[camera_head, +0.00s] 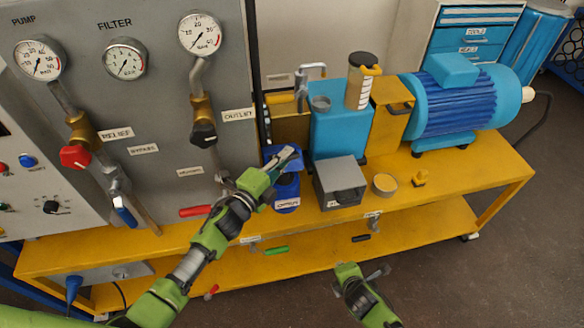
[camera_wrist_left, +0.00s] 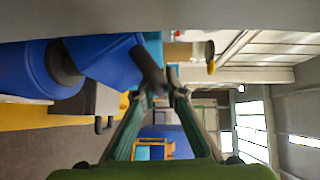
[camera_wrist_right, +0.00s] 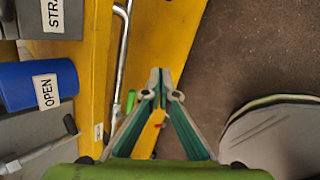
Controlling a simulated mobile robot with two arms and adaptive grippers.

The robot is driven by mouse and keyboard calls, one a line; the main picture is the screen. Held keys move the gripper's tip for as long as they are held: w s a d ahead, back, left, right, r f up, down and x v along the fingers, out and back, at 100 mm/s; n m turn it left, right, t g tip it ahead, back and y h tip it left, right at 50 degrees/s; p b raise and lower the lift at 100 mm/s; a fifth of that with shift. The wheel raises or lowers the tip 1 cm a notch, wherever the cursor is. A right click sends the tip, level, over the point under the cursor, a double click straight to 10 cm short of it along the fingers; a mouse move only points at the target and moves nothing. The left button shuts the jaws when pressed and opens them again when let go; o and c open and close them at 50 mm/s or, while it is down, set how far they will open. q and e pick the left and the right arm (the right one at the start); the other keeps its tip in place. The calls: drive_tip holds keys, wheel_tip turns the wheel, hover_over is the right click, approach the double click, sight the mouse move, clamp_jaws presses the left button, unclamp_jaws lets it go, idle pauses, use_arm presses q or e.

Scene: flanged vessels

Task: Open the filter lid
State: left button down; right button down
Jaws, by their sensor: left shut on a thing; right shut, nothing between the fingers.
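The filter is a blue round vessel (camera_head: 287,190) on the yellow bench, with a label on its front; the label reads OPEN in the right wrist view, where the vessel (camera_wrist_right: 25,85) is at the left. Its blue lid (camera_head: 272,152) appears tilted up from the body; the left wrist view shows the lid (camera_wrist_left: 102,58) at an angle to the body (camera_wrist_left: 28,68), with a dark opening or rim between them. My left gripper (camera_head: 288,158) is shut on the lid's dark handle (camera_wrist_left: 150,70). My right gripper (camera_head: 348,270) is shut and empty, in front of the bench.
A grey lidded box (camera_head: 340,182) stands right of the filter, then a yellow round cap (camera_head: 385,184). A blue tank (camera_head: 338,130) and a blue motor (camera_head: 455,100) stand behind. The gauge panel (camera_head: 120,100) rises at left. Floor at the lower right is clear.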

use_arm(q)
drive_tip(key=shift+r, duration=0.1)
use_arm(e)
drive_tip(key=w+a+r+n+t+y, duration=0.15)
drive_tip(key=a+r+n, duration=0.3)
drive_tip(key=r, duration=0.55)
drive_tip(key=w+a+r+n+t+y, duration=0.1)
drive_tip(key=a+r+n+t, duration=0.1)
drive_tip(key=a+r+n, duration=0.5)
drive_tip(key=w+a+r+n+t+y, duration=0.15)
drive_tip(key=r+n, duration=0.35)
drive_tip(key=r, duration=0.7)
drive_tip(key=w+a+f+h, duration=0.1)
drive_tip(key=w+a+f, duration=0.1)
drive_tip(key=w, duration=0.9)
drive_tip(key=shift+w+a, duration=0.25)
drive_tip(key=shift+a, duration=0.5)
